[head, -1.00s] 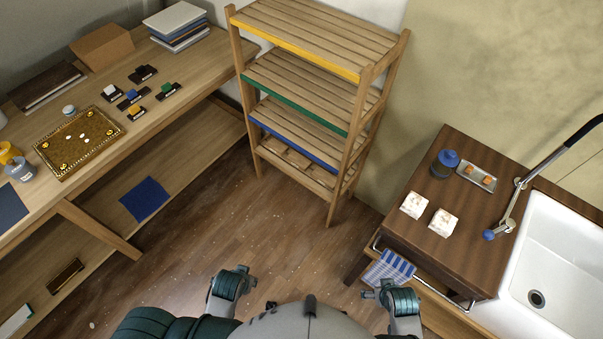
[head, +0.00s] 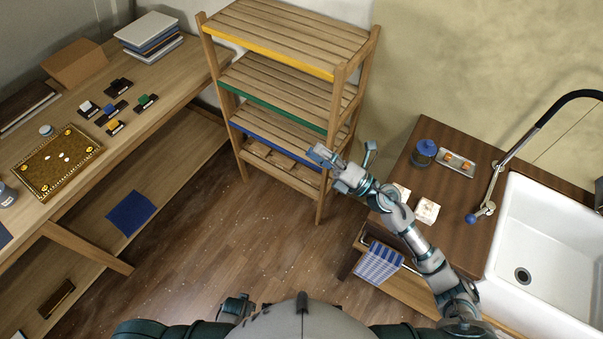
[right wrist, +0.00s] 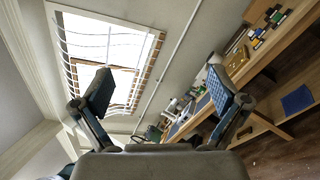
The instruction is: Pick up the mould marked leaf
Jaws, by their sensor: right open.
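Two pale, block-like pieces with faint marks stand on the dark wooden counter (head: 455,190). One piece (head: 427,211) is clear, and the other (head: 402,192) is partly behind my right arm. Their marks are too small to read, so I cannot tell whether either is the leaf mould. My right gripper (head: 345,157) is open and empty, in front of the slatted shelf's right post and left of the counter. Its spread fingers (right wrist: 165,100) show in the right wrist view with nothing between them. My left gripper (head: 237,308) is low by my body; its jaws are unclear.
The slatted wooden shelf (head: 290,78) has yellow, green and blue edges. On the counter are a blue-lidded jar (head: 425,152) and a small tray (head: 455,165), beside a white sink (head: 545,245) and tap. A striped cloth (head: 379,264) hangs below. A long workbench stands left.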

